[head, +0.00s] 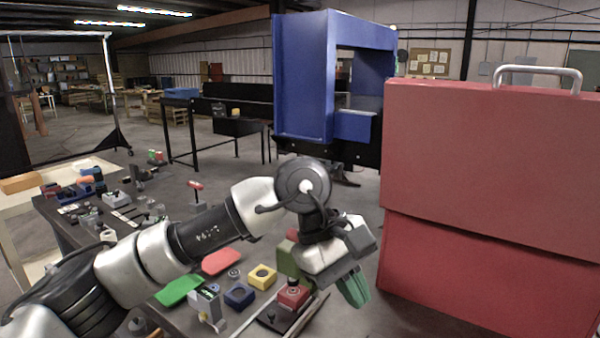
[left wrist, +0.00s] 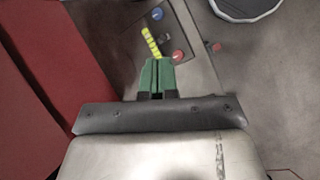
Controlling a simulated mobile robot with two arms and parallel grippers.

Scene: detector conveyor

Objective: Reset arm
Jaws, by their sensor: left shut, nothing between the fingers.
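My left arm comes in from the left across the table in the head view. My left gripper (head: 354,288) has green fingers and hangs beside the table's right end, in front of the red cabinet. In the left wrist view the green fingers (left wrist: 157,75) are together with nothing between them. A yellow striped stick (left wrist: 151,42) shows just beyond the fingertips, on or above a dark panel with a blue and a red round part. I cannot tell whether the fingers touch it. My right gripper is in neither view.
A large red cabinet (head: 480,180) with a metal handle stands close on the right. A blue frame-shaped detector (head: 303,80) stands behind. The table holds a green plate (head: 180,290), a red plate (head: 222,261), a yellow block (head: 262,277) and a blue block (head: 239,295). Open floor lies beyond.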

